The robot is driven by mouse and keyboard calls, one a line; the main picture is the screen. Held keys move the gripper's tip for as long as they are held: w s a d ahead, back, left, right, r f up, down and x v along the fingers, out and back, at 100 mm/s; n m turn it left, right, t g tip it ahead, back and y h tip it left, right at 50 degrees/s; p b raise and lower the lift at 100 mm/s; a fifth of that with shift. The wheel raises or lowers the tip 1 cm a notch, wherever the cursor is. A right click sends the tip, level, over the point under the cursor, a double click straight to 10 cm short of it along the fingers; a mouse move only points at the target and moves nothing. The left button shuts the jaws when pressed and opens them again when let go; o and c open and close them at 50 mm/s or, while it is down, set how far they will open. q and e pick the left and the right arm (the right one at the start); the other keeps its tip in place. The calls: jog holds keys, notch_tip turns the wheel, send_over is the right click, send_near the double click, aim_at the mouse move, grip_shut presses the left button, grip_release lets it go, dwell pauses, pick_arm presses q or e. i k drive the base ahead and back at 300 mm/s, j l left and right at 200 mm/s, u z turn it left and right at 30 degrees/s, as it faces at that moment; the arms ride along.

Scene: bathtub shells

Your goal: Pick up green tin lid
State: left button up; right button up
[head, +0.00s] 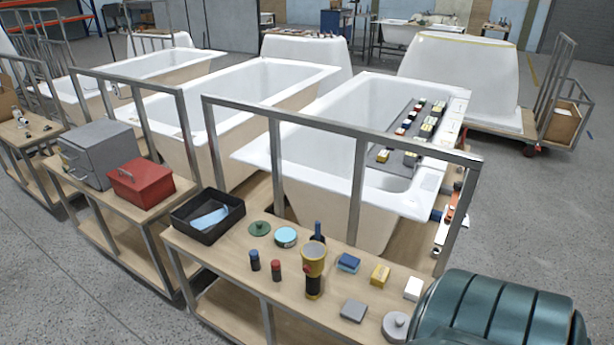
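A green round lid (260,228) with a small raised middle lies flat on the wooden top of the nearest cart (225,258). A light-blue round tin (286,237) stands just to its right, close beside it. A black open tray (208,212) with a blue cloth in it is to the lid's left. Nothing covers the lid. Neither of my grippers is in view.
Dark blue (254,261) and red (276,270) small cylinders and a yellow-black torch-like object (313,270) stand in front of the lid. The cart's metal rail frame (358,185) rises behind. A green ribbed drum (500,312) fills the lower right.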

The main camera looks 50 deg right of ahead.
aim_at(258, 228)
jog(key=i+z, duration=0.2)
jog(key=z, duration=0.2)
jog(key=i+j+z, duration=0.15)
jog(key=z, duration=0.25)
jog(key=i+j+z, duration=0.15)
jog(key=z, duration=0.25)
jog(key=i+j+z, duration=0.2)
jog(key=z, duration=0.2)
jog(key=i+j+z, duration=0.2)
jog(key=z, duration=0.2)
jog(key=i+j+z, duration=0.15)
jog(key=j+z, duration=0.25)
